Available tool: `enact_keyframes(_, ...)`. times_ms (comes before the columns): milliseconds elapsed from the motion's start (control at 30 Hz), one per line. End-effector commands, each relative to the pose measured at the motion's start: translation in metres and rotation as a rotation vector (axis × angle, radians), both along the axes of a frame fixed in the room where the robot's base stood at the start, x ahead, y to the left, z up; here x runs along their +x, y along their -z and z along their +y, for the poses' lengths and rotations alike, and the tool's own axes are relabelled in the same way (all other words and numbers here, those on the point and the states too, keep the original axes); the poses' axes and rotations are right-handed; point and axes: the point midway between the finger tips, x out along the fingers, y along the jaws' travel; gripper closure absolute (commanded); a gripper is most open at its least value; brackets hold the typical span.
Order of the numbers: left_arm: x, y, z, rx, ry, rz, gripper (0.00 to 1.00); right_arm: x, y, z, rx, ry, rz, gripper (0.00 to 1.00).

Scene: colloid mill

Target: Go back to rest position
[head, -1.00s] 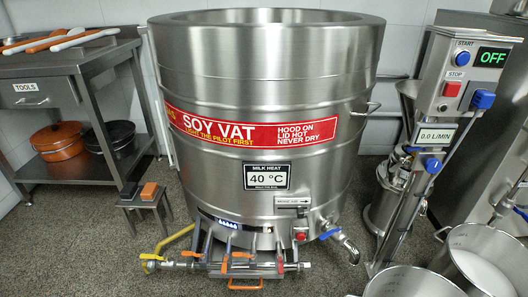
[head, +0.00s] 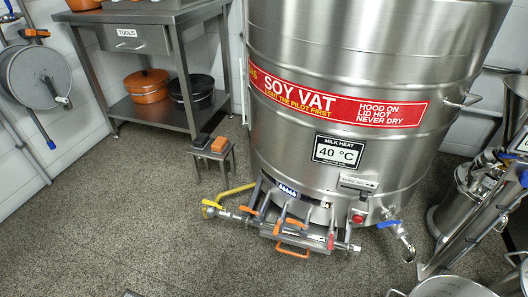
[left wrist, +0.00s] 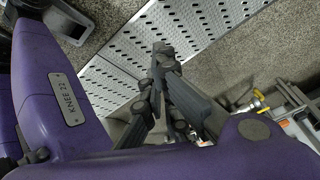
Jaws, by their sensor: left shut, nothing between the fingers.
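My left gripper (left wrist: 163,60) shows in the left wrist view with its dark fingers together and nothing between them. Below the fingers lie a perforated metal plate and speckled floor. Purple links of my own arm fill the left and bottom of that view. No gripper shows in the head view, and my right gripper is in neither view. The steel soy vat (head: 380,60) stands at the right of the head view, its display reading 40 °C. Its burner manifold (head: 290,228) has orange handles and a yellow hose.
A steel tool table (head: 160,17) stands at the back left with an orange pot (head: 147,88) and a black pot (head: 192,90) on its lower shelf. A hose reel (head: 36,80) hangs on the left wall. A small stand (head: 211,155) is beside the vat. The floor at front left is clear.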

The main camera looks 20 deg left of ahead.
Motion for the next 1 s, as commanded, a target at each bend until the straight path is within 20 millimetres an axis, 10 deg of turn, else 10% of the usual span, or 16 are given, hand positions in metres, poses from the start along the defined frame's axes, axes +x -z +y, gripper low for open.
enact_keyframes(533, 0.016, 0.006, -0.083, -0.145, -0.404, -0.058, 1.00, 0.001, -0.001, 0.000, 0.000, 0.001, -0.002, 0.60)
enact_keyframes(1000, 0.012, -0.108, -0.081, -0.154, -0.389, -0.104, 1.00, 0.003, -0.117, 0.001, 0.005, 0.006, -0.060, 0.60)
